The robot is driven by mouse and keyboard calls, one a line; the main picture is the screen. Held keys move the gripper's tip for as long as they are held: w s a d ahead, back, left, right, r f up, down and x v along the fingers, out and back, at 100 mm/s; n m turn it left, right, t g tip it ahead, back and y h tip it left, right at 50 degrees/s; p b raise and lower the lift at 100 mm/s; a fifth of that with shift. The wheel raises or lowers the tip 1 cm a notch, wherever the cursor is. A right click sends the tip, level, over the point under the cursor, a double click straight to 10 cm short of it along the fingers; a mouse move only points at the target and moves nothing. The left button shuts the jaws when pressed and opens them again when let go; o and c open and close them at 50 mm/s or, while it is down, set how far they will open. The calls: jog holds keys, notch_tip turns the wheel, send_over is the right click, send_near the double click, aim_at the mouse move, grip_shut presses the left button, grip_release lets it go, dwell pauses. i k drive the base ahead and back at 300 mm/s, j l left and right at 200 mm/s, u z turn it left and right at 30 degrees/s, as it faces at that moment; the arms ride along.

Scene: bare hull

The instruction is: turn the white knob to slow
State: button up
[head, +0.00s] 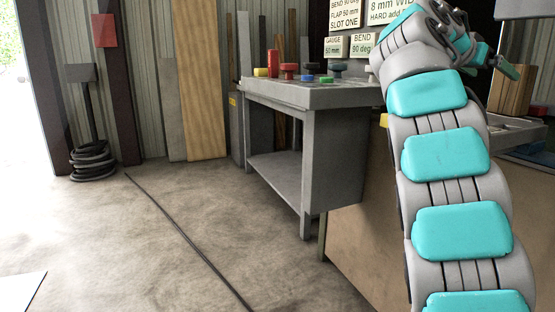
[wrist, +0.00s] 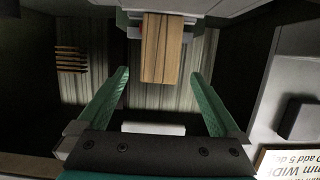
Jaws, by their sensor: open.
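I cannot make out the white knob in either view.
A grey workbench (head: 310,97) bears several coloured knob-like pieces, including a red one (head: 289,71). Signs (head: 345,13) hang behind it. A black stand with coiled hose (head: 92,162) is at the left. A dark line (head: 190,240) crosses the otherwise clear floor.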

aim_at(373, 79)
jog(key=k+j, duration=0.1)
jog(key=j, duration=0.3)
jog(key=k+j, duration=0.1)
jog(key=j, duration=0.25)
jog(key=k+j, duration=0.1)
jog(key=j, duration=0.3)
